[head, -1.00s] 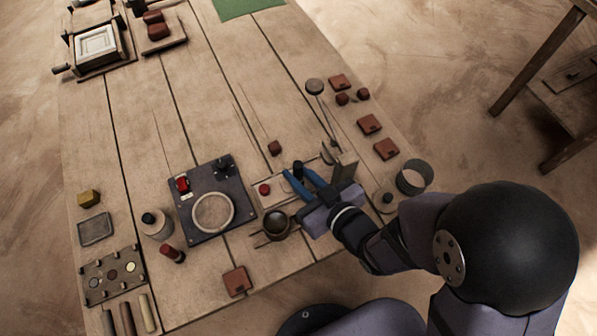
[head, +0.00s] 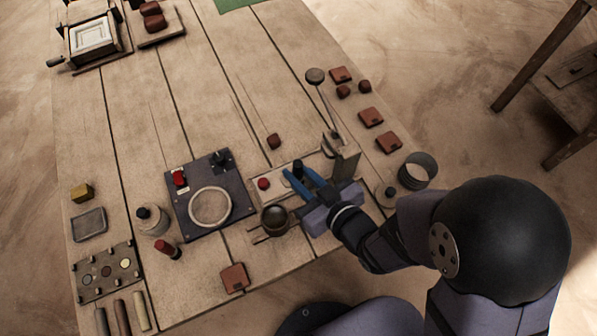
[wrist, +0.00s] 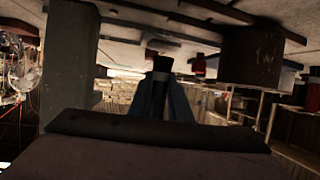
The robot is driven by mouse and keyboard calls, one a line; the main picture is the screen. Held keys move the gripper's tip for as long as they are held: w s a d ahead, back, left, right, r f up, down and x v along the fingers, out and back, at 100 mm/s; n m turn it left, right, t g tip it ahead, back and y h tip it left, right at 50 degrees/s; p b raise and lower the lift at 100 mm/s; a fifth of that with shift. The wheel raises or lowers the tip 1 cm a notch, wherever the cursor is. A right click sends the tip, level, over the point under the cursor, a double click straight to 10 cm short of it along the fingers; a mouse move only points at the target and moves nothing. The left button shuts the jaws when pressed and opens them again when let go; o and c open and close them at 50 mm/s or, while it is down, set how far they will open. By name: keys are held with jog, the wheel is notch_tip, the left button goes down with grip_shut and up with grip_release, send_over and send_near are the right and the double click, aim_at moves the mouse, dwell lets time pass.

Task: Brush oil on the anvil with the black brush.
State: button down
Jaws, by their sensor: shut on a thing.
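My gripper (head: 304,181), with blue fingers, is low over the press base at the near right of the table. Its fingers are shut on a slim dark thing with a black top (head: 298,168), which I take to be the black brush. In the wrist view the black brush (wrist: 162,66) stands between the blue fingers; its lower end is hidden. A red-topped piece (head: 264,184) is close to its left and also shows in the wrist view (wrist: 199,66). I cannot clearly pick out the anvil; the gripper covers part of the press base.
The table's middle is mostly clear.

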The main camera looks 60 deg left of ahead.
jog(key=shift+f+b, duration=0.95)
jog(key=shift+f, duration=0.05)
dwell(0.4)
jog(key=shift+a+r, duration=0.1)
jog(key=shift+a, duration=1.55)
jog(key=shift+a, duration=1.6)
jog(key=shift+d, duration=0.1)
jog(key=shift+d, duration=1.55)
